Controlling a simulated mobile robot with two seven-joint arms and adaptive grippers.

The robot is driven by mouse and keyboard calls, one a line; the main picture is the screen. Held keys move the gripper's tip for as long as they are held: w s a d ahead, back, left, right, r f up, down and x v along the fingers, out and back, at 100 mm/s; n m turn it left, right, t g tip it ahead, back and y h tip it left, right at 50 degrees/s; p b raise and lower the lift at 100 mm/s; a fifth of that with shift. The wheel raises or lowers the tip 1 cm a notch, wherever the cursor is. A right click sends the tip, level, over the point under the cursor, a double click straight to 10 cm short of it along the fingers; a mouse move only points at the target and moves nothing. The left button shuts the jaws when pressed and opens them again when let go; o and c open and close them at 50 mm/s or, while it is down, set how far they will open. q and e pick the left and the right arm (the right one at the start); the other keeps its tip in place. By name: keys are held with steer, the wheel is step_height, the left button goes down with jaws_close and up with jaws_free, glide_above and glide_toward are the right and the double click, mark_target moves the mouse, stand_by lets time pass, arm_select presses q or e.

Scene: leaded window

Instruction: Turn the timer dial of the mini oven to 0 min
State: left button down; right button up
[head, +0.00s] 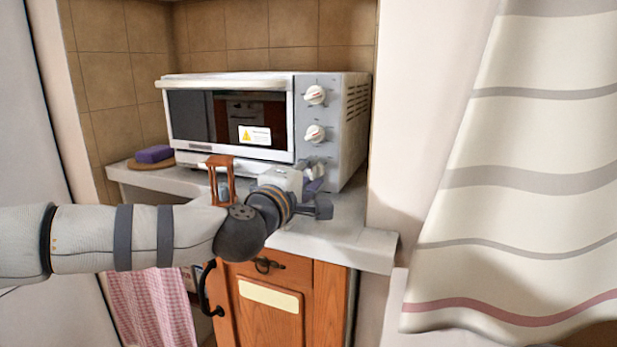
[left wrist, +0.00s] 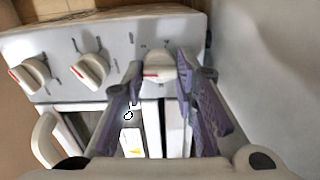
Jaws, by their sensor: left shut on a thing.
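The mini oven (head: 345,130) is white with a grey control panel and a dark glass door. Its top dial (head: 315,94) and middle dial (head: 314,133) are white with a red mark; they also show at the left in the left wrist view (left wrist: 92,69). My left gripper (head: 312,180) is at the bottom of the panel. In the left wrist view its purple-padded fingers (left wrist: 161,70) are either side of the lowest dial (left wrist: 158,64), shut on it. Its red mark points left in that view. The printed labels are too small to read. My right gripper is not in view.
The oven stands on a pale counter (head: 345,240) above a wooden cabinet (head: 330,300). A brown hourglass-like thing (head: 220,162) stands before the door, close to my left arm. A purple sponge (head: 154,154) lies on a round board at the left. A striped curtain (head: 520,170) hangs right.

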arm_select(q)
steer(key=shift+n, duration=0.3)
steer(key=c, duration=1.3)
jaws_free()
steer(key=v, duration=1.2)
steer(key=shift+f, duration=0.1)
